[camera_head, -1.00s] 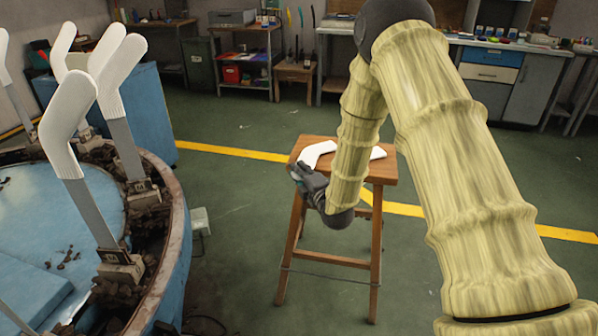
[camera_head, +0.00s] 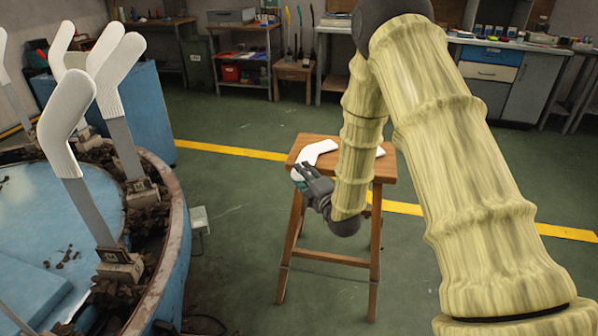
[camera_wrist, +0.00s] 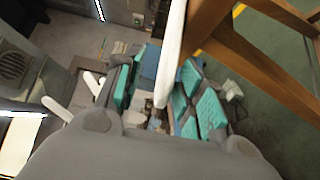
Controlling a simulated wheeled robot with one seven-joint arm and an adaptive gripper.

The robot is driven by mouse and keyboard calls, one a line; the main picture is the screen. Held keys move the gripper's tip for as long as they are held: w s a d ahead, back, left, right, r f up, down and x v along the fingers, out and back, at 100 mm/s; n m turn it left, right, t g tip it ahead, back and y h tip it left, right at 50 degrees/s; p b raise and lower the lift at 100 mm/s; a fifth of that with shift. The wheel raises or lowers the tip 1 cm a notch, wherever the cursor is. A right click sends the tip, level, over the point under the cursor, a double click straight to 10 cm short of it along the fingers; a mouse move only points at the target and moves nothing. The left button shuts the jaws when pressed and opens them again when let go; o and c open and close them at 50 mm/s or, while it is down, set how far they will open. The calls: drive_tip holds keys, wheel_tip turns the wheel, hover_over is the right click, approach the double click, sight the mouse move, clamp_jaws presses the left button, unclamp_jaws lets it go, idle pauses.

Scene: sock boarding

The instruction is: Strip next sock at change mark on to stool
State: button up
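A wooden stool (camera_head: 350,172) stands in the middle of the head view. A white sock (camera_head: 318,152) lies on its top, its near end over the left front edge. Another white sock (camera_head: 373,149) lies behind my arm, partly hidden. My gripper (camera_head: 303,177) is at the stool's left front corner, by the near sock's end. In the wrist view its teal-padded fingers (camera_wrist: 158,98) are spread, and the white sock (camera_wrist: 172,45) reaches between them beside the stool (camera_wrist: 240,60). White socks (camera_head: 68,120) sit on upright grey boards around the blue round machine at left.
The blue machine's rim (camera_head: 180,235) and its boards stand left of the stool, with open green floor between. A white-fronted box (camera_head: 200,218) sits on the floor there. Benches (camera_head: 520,70) and shelves (camera_head: 247,60) line the back.

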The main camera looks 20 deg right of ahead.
drive_tip(key=s+d, duration=0.1)
drive_tip(key=s, duration=0.7)
drive_tip(key=shift+s, duration=0.3)
drive_tip(key=s+a+f+m+g+h, duration=0.1)
drive_tip(key=s+f+m+g, duration=0.3)
drive_tip(key=f, duration=0.5)
drive_tip(key=s+a+f+m+g+h, duration=0.15)
drive_tip(key=s+f+m, duration=0.25)
drive_tip(key=s+f, duration=0.45)
drive_tip(key=s+a+f+m+g, duration=0.2)
drive_tip(key=s+f+m+g, duration=0.25)
drive_tip(key=s+f, duration=0.4)
drive_tip(key=s+a+f+m+g, duration=0.1)
drive_tip(key=s+f+m+g, duration=0.4)
drive_tip(key=s, duration=0.7)
drive_tip(key=s+a+f+m+g, duration=0.2)
drive_tip(key=s+m+g, duration=0.1)
drive_tip(key=s, duration=0.7)
wheel_tip(320, 180, up, 18)
drive_tip(key=p, duration=1.9)
drive_tip(key=shift+d+r+n, duration=0.15)
drive_tip(key=shift+n, duration=0.2)
drive_tip(key=shift+w, duration=0.1)
